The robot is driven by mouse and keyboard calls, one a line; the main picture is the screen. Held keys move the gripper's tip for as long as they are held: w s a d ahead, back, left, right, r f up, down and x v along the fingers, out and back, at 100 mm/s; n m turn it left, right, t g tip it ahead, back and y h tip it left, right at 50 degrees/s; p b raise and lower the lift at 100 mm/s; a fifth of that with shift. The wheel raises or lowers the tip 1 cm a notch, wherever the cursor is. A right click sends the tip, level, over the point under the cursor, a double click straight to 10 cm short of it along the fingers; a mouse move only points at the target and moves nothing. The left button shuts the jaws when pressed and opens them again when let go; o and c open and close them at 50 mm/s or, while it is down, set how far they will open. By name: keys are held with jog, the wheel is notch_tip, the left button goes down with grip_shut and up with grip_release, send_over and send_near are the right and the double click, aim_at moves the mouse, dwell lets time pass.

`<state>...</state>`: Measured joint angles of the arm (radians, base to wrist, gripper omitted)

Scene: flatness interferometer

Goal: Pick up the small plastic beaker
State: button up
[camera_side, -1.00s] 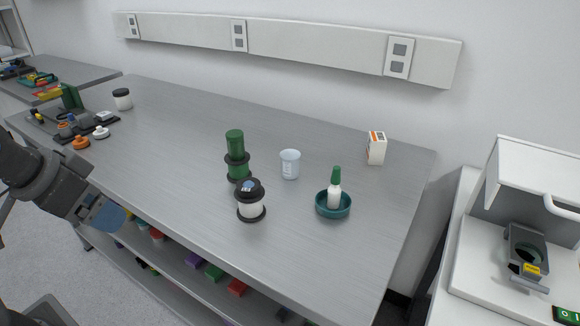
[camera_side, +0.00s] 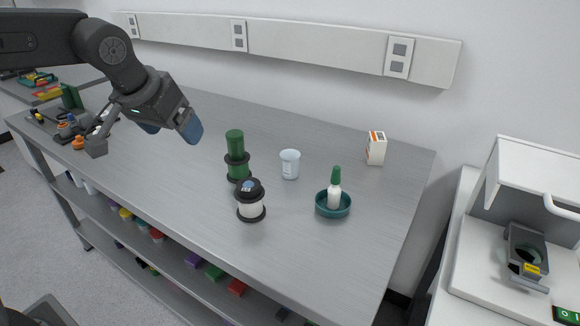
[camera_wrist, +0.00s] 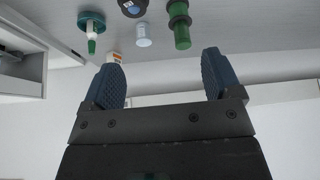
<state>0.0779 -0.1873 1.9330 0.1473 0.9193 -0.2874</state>
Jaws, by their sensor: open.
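The small plastic beaker (camera_side: 290,164) is pale, translucent and upright on the metal bench, right of the green cylinder. It also shows in the wrist view (camera_wrist: 143,36), near the top middle, and looks empty in neither view for certain. My gripper (camera_side: 172,128) is above the left part of the bench, left of the beaker and well apart from it. In the wrist view, the two blue fingers of my gripper (camera_wrist: 163,75) are spread wide with nothing between them.
A green cylinder with black rings (camera_side: 236,157) and a white, black-ringed container (camera_side: 250,201) stand close to the beaker. A teal dish (camera_side: 333,208) holds a white bottle with a green tip (camera_side: 335,190). A small box (camera_side: 376,148) stands behind right.

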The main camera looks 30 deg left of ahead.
jog(key=w+d+f+n, duration=0.1)
jog(key=w+d+f, duration=0.1)
jog(key=w, duration=1)
jog(key=n+y, duration=0.1)
jog(key=n, duration=0.1)
send_near(290, 156)
jog(key=shift+t, duration=0.3)
jog(key=shift+s+d+f+x, duration=0.15)
jog(key=shift+s+x, duration=0.05)
jog(key=shift+x, duration=1.1)
jog(key=shift+s+d+f+x, duration=0.1)
jog(key=shift+s+f+x, duration=0.1)
jog(key=shift+x, duration=1.1)
jog(key=shift+s+d+f+x, duration=0.1)
jog(key=shift+s+d+x, duration=0.1)
jog(key=shift+x, duration=1.1)
jog(key=shift+c, duration=0.4)
jog(key=c, duration=0.8)
